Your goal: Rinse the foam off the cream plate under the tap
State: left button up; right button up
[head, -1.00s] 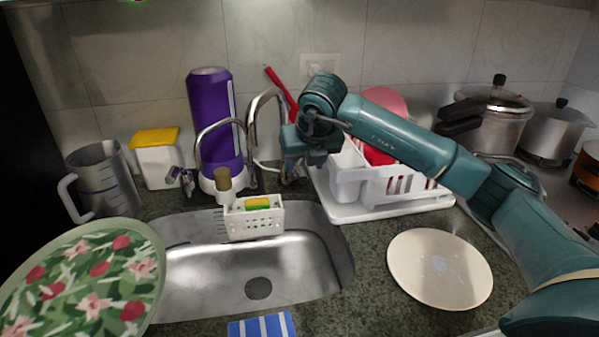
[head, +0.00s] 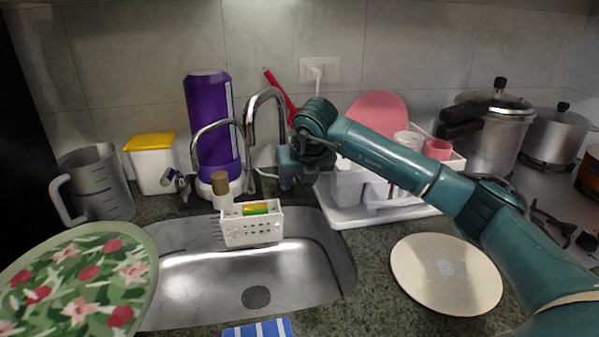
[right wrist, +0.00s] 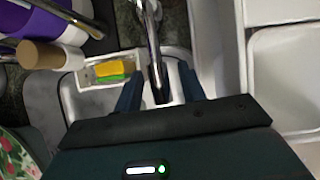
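The cream plate (head: 420,285) lies flat on the counter right of the sink, with a pale foam patch near its middle. The chrome tap (head: 263,95) stands behind the sink (head: 190,290); no water is visible from it. My right gripper (head: 287,168) is just right of the tap's neck. In the right wrist view the gripper (right wrist: 160,92) is open, and the tap's metal (right wrist: 150,30) shows between its two fingers; whether they touch it cannot be told. My left gripper is not in view.
A floral plate (head: 85,275) fills the lower left. A white caddy (head: 250,232) with a sponge hangs at the sink's back edge. A dish rack (head: 365,213) stands beneath my right arm. A striped cloth (head: 258,328) lies in front.

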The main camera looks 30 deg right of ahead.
jog(key=c, duration=0.5)
jog(key=shift+w+r+p, duration=0.2)
jog(key=shift+r+p, duration=0.15)
jog(key=shift+r, duration=0.4)
jog(key=shift+c, duration=0.2)
jog(key=o, duration=0.9)
jog(key=shift+f, duration=0.1)
jog(key=p+v, duration=0.2)
jog(key=v, duration=0.5)
jog(key=shift+p, duration=0.35)
jog(key=shift+s, duration=0.1)
